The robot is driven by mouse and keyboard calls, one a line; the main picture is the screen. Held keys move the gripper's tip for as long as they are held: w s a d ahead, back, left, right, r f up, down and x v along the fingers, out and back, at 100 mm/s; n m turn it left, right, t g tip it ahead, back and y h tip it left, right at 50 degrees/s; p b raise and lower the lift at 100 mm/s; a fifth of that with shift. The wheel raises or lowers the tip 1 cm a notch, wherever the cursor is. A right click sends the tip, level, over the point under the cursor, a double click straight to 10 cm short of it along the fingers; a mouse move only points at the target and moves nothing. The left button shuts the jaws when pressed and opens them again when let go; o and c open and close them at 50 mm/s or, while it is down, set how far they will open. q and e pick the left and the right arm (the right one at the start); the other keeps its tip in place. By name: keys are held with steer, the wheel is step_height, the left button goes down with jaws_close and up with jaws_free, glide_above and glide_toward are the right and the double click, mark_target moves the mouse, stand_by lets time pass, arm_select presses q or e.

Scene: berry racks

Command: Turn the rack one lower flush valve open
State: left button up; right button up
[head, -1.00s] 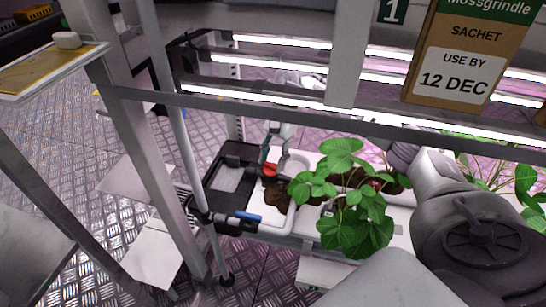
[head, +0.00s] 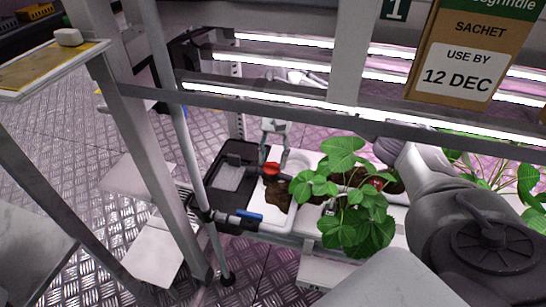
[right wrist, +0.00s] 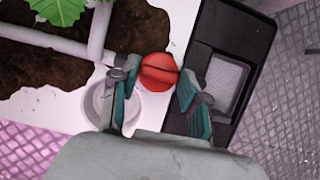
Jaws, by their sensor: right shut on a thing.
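The red valve knob (head: 271,169) sits at the left end of the white growing trough, beside the black box. In the right wrist view the round red knob (right wrist: 158,71) has a dark line across its face and lies between my finger pads. My right gripper (head: 273,160) reaches down onto it from above and behind. The wrist view shows the right gripper (right wrist: 160,80) shut on the knob, one teal pad at each side. Part of the valve body below is hidden. My left gripper is not in view.
A blue handle (head: 248,215) sits on the pipe in front of the black box (head: 225,185). A strawberry plant (head: 355,205) grows right of the knob. A rack post (head: 150,150) and crossbar (head: 300,115) stand in front. A white pipe (right wrist: 99,35) runs close beside the gripper.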

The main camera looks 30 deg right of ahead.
steer(key=o, duration=1.1)
steer(key=shift+o, duration=0.2)
